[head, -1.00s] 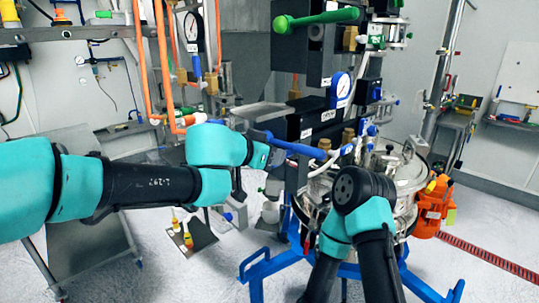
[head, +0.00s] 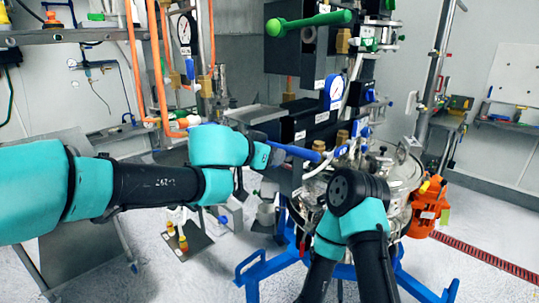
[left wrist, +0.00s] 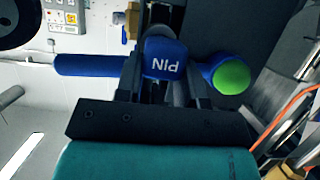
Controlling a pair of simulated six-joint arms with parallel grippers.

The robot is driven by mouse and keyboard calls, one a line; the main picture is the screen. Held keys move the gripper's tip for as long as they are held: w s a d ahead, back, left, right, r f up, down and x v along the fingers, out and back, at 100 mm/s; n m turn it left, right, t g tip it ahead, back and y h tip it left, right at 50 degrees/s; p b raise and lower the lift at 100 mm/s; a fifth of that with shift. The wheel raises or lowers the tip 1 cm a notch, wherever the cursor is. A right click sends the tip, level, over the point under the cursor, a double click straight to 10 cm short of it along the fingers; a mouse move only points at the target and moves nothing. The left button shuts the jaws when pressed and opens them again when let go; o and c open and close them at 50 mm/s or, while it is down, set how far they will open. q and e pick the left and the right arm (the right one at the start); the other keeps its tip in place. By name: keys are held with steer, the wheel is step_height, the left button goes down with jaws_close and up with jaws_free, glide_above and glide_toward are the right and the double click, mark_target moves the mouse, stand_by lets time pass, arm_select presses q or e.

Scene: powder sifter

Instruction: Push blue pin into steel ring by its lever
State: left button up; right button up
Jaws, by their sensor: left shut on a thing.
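The blue pin (left wrist: 164,58), marked "PIN", is in the middle of the left wrist view. A blue lever bar (left wrist: 90,65) reaches left from it, and a blue knob with a green end (left wrist: 230,76) is on its right. My left gripper (left wrist: 162,88) is shut on the blue pin part, one finger on each side. In the head view the left gripper (head: 272,154) is at the near end of a blue bar (head: 300,153) beside the dark machine column. I cannot make out the steel ring. My right arm shows at lower right, but its fingers are hidden.
A steel vessel (head: 400,180) on a blue frame (head: 262,270) stands behind my right arm. A gauge (head: 335,90) and a green handle (head: 308,22) are above the blue bar. Orange pipes (head: 158,70) hang at upper left. An orange device (head: 428,207) is at right.

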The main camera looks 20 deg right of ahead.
arm_select(q)
steer(key=shift+d, duration=0.1)
steer(key=o, duration=1.1)
steer(key=shift+c, duration=0.2)
steer(key=v, duration=1.7)
steer(key=shift+a, duration=0.35)
